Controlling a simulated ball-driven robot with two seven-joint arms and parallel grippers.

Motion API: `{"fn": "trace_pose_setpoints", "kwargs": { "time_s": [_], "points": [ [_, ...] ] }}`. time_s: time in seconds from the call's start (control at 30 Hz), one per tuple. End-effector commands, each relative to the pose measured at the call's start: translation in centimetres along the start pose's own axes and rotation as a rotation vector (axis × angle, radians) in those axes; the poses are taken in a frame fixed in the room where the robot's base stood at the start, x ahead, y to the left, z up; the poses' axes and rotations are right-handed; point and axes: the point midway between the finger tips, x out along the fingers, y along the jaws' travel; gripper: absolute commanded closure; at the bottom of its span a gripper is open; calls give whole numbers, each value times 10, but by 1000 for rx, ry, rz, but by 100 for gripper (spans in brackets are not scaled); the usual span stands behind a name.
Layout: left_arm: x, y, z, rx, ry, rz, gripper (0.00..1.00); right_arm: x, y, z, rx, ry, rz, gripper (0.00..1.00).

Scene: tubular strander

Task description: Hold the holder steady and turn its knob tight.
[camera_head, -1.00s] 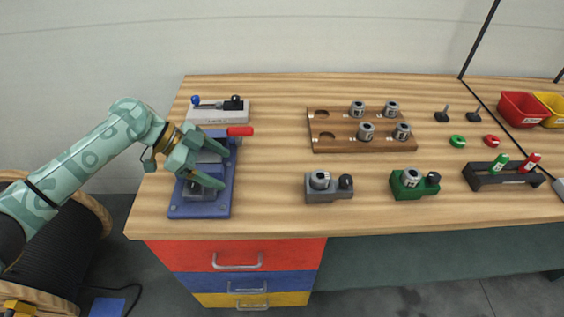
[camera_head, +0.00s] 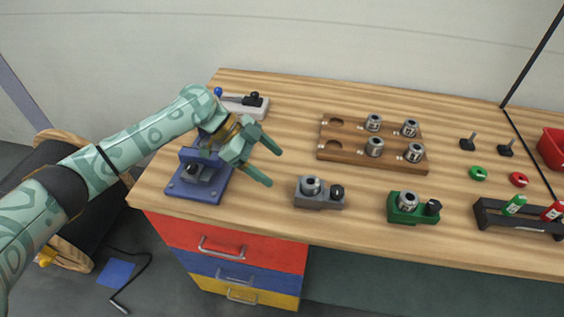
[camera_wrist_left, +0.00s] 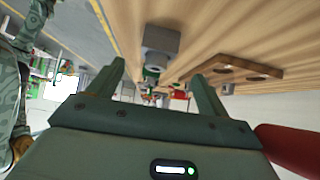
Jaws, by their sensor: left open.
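Two holders with dark knobs stand on the bench. The grey holder (camera_head: 319,198) has a metal collar on top and a black knob (camera_head: 337,191) on its right side. The green holder (camera_head: 412,210) has a similar collar and a black knob (camera_head: 433,206), farther right. My left gripper (camera_head: 275,164) is open and empty in the air, left of and behind the grey holder. In the left wrist view, a grey block, likely the grey holder (camera_wrist_left: 161,42), lies beyond the open fingers, with green (camera_wrist_left: 151,74) behind it. My right gripper is not in view.
A blue press-like fixture (camera_head: 200,186) stands under my left arm. A wooden rack (camera_head: 345,155) with several metal collars is behind the holders. A black rack (camera_head: 520,222) with green and red tools is at right. Bare wood surrounds the grey holder.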

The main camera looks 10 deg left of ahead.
Motion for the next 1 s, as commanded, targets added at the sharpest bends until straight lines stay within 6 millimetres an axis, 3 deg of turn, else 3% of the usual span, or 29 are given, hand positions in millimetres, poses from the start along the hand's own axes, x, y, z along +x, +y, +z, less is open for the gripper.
{"fn": "trace_pose_setpoints", "kwargs": {
  "time_s": [0.17,0.4,0.6,0.97,1.0],
  "points": [
    [14,0,3,-1,0,2,22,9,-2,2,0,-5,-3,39],
    [69,0,5,-2,1,5,22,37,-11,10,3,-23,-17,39],
    [101,0,3,-3,1,3,22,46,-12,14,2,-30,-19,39],
    [109,0,0,-1,0,-1,22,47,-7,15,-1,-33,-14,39],
    [109,0,0,0,0,-1,27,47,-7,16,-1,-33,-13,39]
  ]
}}
